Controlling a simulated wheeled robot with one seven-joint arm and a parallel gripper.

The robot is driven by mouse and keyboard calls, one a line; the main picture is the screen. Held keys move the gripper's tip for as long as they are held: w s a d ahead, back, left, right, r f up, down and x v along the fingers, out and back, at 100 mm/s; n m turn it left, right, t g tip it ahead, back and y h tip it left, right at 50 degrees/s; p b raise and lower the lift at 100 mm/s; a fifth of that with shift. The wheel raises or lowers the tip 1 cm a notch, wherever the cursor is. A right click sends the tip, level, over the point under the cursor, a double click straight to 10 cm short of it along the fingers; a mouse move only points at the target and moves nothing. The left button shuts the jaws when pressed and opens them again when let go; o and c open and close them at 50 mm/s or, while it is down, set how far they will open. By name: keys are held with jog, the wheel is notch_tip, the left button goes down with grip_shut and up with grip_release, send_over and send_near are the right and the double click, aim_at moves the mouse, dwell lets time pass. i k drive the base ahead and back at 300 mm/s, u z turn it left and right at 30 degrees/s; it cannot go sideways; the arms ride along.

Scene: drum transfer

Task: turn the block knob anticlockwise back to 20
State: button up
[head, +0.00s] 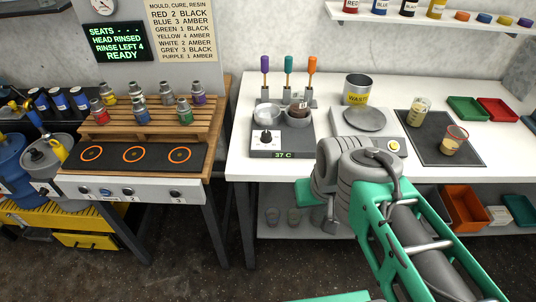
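The block (281,153) is a dark grey unit near the left end of the white bench. Its green display reads 37 C. The black block knob (266,137) sits on a white dial plate at the block's front left. The dial marks are too small to read, so I cannot tell the knob's exact setting. Two round wells or cups (301,118) are behind and beside the knob, the right one with something dark brown in it. My arm reaches in from the lower right and ends right of and nearer than the block. I cannot make out gripper fingers.
Three coloured-handled tools (288,70) stand behind the block. A grey hotplate (365,120) and a waste tin (357,88) are to its right. A dark mat (432,137) holds two cups. A wooden rack (150,119) with several small bottles stands left, across a gap.

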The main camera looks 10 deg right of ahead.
aim_at(266, 137)
jog(key=z, duration=1.05)
jog(key=i, duration=0.9)
jog(key=u, duration=3.5)
jog(key=i, duration=0.5)
